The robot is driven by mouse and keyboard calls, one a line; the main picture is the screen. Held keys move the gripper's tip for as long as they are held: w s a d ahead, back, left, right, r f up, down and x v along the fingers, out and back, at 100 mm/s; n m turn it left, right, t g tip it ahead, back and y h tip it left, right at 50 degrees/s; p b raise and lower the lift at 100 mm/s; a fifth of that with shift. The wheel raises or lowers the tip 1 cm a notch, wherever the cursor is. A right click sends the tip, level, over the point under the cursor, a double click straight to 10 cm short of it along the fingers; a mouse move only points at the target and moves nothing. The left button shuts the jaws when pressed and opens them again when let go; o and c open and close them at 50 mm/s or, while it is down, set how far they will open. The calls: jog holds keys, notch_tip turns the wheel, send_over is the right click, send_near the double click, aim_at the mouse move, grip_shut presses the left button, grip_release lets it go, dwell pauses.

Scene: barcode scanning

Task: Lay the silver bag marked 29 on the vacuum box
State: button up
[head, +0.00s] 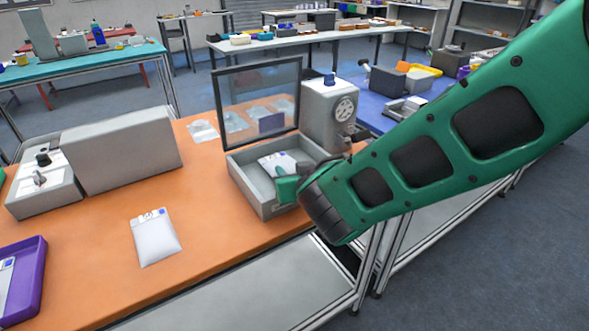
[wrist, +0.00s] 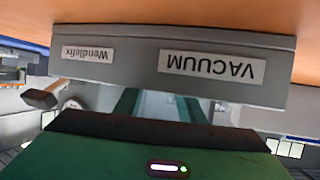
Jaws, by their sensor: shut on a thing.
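The vacuum box (head: 262,197) is a grey open tray on the orange table, with its framed clear lid raised at the back. A silver bag (head: 277,163) with a pale label shows inside the box's rim; its number is too small to read. My gripper (head: 297,174) is at the box's right front, shut on this bag, with the grip partly hidden by my green arm. In the wrist view, the box front (wrist: 125,65) with its upside-down VACUUM label fills the upper middle and hides most of the bag.
Another silver bag (head: 156,240) lies on the orange table (head: 95,250) at front left. More bags (head: 203,131) lie behind the lid. A grey machine with a dial (head: 330,110) stands right of the lid. A purple tray (head: 35,285) is at the left edge.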

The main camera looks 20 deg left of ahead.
jog(key=shift+f, duration=0.2)
jog(key=o, duration=1.1)
jog(key=shift+d+f, duration=0.1)
jog(key=shift+d, duration=0.05)
jog(key=shift+r, duration=0.3)
jog(key=v, duration=0.8)
jog(key=r+v, duration=0.1)
jog(key=v, duration=0.3)
